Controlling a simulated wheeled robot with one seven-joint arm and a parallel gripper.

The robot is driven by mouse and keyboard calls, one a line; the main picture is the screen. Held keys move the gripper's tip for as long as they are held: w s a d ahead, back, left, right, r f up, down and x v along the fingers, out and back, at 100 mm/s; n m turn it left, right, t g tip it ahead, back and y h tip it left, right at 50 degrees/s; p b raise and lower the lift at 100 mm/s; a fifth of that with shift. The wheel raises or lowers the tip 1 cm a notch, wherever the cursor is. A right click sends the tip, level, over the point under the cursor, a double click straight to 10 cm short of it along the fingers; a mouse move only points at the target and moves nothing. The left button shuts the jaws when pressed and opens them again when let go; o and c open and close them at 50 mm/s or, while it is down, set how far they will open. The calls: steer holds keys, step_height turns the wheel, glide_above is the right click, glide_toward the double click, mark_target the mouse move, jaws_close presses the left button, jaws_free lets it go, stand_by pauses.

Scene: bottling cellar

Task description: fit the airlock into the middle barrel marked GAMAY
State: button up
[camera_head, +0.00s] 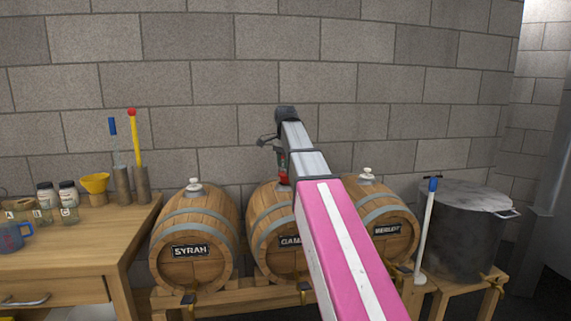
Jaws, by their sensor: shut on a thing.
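The middle barrel (267,218) lies on a wooden stand; its dark label reads "GAM", the rest hidden behind my pink and white arm. My gripper (270,142) is above this barrel's top, small and partly hidden by my own wrist. It is shut on the airlock (283,178), whose red lower part shows at the barrel top with a greenish piece above it. I cannot tell whether the red part sits in the bung hole or just over or behind it.
The SYRAH barrel (194,235) stands left and the MERLOT barrel (381,213) right, each with a white stopper. A wooden table (75,245) with jars, a yellow funnel (95,184) and tall tools is at left. A steel pot (465,230) and a blue-topped white rod (427,225) are at right.

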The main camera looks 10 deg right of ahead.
steer(key=shift+f, duration=1.15)
stand_by(1.4)
steer(key=o, duration=1.5)
steer(key=shift+r, duration=0.15)
steer(key=shift+r, duration=3.8)
steer(key=shift+s, duration=0.1)
